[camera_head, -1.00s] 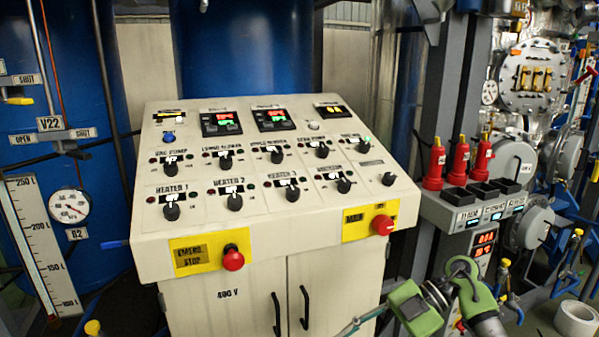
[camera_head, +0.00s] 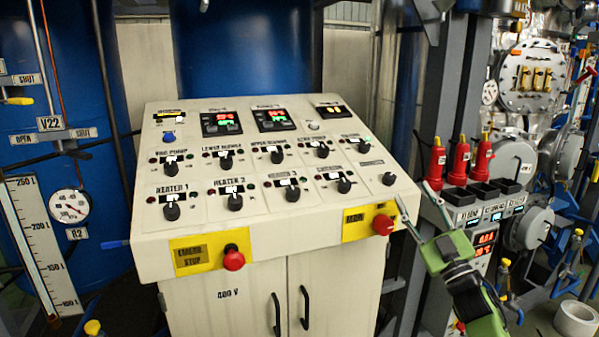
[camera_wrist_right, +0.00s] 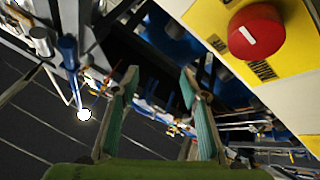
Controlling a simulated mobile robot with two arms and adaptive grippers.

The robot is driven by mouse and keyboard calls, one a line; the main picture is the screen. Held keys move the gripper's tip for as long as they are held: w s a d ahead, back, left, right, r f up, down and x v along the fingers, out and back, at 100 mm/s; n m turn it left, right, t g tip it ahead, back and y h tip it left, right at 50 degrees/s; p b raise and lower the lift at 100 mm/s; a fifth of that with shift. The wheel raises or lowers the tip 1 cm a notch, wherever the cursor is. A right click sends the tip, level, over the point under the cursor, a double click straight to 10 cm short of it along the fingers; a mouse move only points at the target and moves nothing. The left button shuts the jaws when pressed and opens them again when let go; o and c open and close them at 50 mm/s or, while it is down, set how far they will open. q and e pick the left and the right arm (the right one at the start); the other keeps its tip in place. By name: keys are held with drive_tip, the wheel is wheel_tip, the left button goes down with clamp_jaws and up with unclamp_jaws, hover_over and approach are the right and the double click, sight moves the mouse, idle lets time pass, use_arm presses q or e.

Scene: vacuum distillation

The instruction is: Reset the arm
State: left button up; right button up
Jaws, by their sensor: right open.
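My right gripper (camera_head: 417,207) is beside the right edge of the control panel (camera_head: 290,236) in the head view, with its fingers pointing up. In the right wrist view its two teal-padded fingers (camera_wrist_right: 160,100) stand apart with nothing between them. A red button (camera_head: 382,224) on a yellow plate is just left of the gripper; it also shows large at the upper right of the wrist view (camera_wrist_right: 256,32). My left gripper is in neither view.
Several red devices (camera_head: 457,162) stand on a grey rack right of the panel, with black holders (camera_head: 480,190) beside them. A second red button (camera_head: 233,259) is at the panel's front left.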

drive_tip(key=w+d+f+m+g+h, duration=0.4)
drive_tip(key=d+f+m+h, duration=0.4)
drive_tip(key=f, duration=0.4)
drive_tip(key=s+a+f+g, duration=0.1)
drive_tip(key=s+f+g, duration=0.35)
drive_tip(key=f, duration=0.95)
drive_tip(key=s+a+f+g, duration=0.15)
drive_tip(key=s+f, duration=0.55)
drive_tip(key=f, duration=0.8)
drive_tip(key=s+a+f+g, duration=0.15)
drive_tip(key=s+f, duration=0.45)
drive_tip(key=f, duration=0.8)
drive_tip(key=s+a+f+g, duration=0.2)
drive_tip(key=s+f+g, duration=0.1)
drive_tip(key=s+f, duration=0.8)
drive_tip(key=s+a+f+g, duration=0.25)
drive_tip(key=s+f, duration=0.55)
drive_tip(key=s, duration=0.6)
drive_tip(key=s+a+f+g, duration=0.1)
drive_tip(key=s+f, duration=0.3)
drive_tip(key=s, duration=1)
drive_tip(key=s+a+f+g, duration=0.2)
drive_tip(key=s+f+g, duration=0.2)
drive_tip(key=s, duration=1)
drive_tip(key=shift+s+y, duration=0.15)
drive_tip(key=shift+y, duration=0.15)
drive_tip(key=shift+a+f, duration=0.1)
